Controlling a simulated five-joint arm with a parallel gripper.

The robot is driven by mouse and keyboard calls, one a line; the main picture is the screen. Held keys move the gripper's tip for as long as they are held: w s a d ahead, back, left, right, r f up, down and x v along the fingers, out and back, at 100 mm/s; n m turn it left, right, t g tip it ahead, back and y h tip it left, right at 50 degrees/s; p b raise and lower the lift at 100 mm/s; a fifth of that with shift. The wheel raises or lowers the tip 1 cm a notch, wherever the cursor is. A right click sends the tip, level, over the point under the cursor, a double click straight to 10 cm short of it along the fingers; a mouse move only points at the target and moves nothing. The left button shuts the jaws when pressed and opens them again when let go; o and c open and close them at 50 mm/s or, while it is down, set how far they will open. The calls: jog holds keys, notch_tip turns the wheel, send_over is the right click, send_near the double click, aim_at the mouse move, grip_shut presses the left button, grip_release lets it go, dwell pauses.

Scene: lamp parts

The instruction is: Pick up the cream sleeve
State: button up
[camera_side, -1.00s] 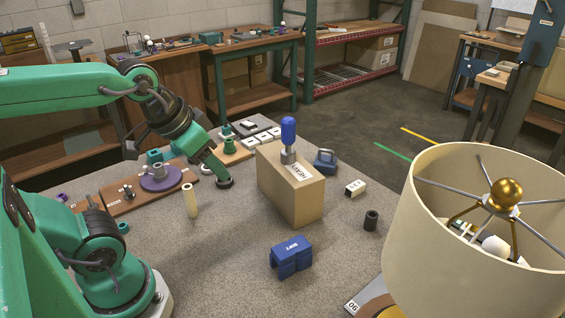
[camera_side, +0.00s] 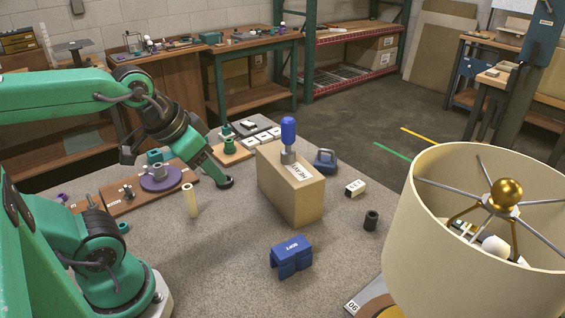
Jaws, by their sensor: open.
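The cream sleeve (camera_side: 190,201) is a slim pale tube standing upright on the grey table, left of the cardboard box. My gripper (camera_side: 223,181) is open and hangs low over the table, to the right of and behind the sleeve, apart from it. The gap between its fingertips is hard to make out from this side.
A cardboard box (camera_side: 290,191) with a blue-handled tool (camera_side: 288,135) on top stands to the right. A blue block (camera_side: 291,256) and a dark cylinder (camera_side: 370,220) lie in front. A large lampshade (camera_side: 440,240) fills the right. Wooden boards with parts (camera_side: 125,199) lie behind the sleeve.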

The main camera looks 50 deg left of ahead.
jog(key=n+g, duration=0.6)
jog(key=n, duration=0.1)
send_over(190, 197)
jog(key=a, duration=0.1)
notch_tip(190, 197, down, 14)
jog(key=shift+w, duration=0.3)
jog(key=shift+f, duration=1.2)
jog(key=shift+s+a+f, duration=0.1)
jog(key=shift+s+f, duration=0.05)
jog(key=shift+f, duration=2.45)
jog(key=shift+c, duration=0.4)
